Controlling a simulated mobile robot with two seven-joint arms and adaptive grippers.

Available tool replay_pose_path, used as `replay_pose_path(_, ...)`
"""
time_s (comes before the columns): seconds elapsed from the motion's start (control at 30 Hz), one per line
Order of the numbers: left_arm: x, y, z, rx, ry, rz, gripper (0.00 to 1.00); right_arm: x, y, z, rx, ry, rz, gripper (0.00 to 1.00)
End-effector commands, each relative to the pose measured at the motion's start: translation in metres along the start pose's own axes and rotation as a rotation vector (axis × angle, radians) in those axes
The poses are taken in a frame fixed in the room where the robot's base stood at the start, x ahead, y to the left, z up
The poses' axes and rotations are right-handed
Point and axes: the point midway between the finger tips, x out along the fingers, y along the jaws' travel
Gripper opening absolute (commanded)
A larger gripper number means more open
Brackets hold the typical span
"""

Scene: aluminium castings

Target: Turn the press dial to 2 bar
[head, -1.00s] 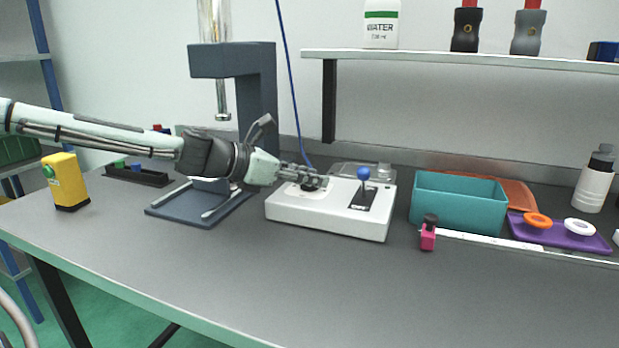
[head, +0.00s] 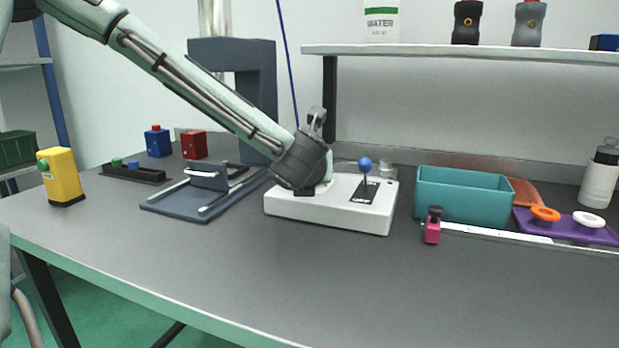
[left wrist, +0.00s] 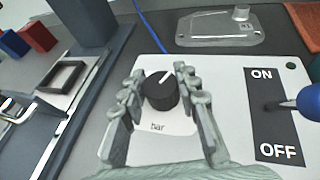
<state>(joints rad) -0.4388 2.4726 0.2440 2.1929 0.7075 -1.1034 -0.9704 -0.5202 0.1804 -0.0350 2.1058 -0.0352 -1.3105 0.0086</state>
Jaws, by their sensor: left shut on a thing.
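The press dial (left wrist: 160,92) is a black knob on a white control box (head: 330,213), with "bar" printed below it. Its white pointer line points up and slightly right in the left wrist view. No scale numbers are readable. My left gripper (left wrist: 160,80) has a finger on each side of the dial and is shut on it. In the head view my dark wrist covers the dial and the fingers. The press (head: 262,85) stands behind and left of the box. My right gripper is in neither view.
A blue-knobbed lever (head: 365,163) on an ON/OFF plate stands right of the dial. A teal bin (head: 462,200) and a pink-and-black item (head: 433,228) are further right. A shelf (head: 460,52) hangs above the back. The front of the table (head: 330,285) is clear.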

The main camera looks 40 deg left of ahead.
Motion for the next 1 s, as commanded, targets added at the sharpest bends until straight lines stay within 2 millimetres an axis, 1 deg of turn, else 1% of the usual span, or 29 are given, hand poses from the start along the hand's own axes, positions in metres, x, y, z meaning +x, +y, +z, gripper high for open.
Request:
replay_pose_path(0.03,0.001,-0.002,-0.004,-0.011,0.002,0.037,0.02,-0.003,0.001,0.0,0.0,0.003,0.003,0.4)
replay_pose_path(0.2,0.001,-0.002,-0.004,-0.069,0.004,0.168,0.02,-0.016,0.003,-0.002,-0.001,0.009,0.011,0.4)
replay_pose_path(0.5,0.001,-0.001,-0.003,-0.14,0.006,0.335,0.02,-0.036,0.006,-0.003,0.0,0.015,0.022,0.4)
replay_pose_path(0.7,0.001,0.0,-0.002,-0.162,0.006,0.391,0.02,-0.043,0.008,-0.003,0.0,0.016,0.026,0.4)
replay_pose_path(1.0,0.0,0.0,-0.001,-0.171,0.003,0.412,0.02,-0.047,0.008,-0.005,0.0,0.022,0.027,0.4)
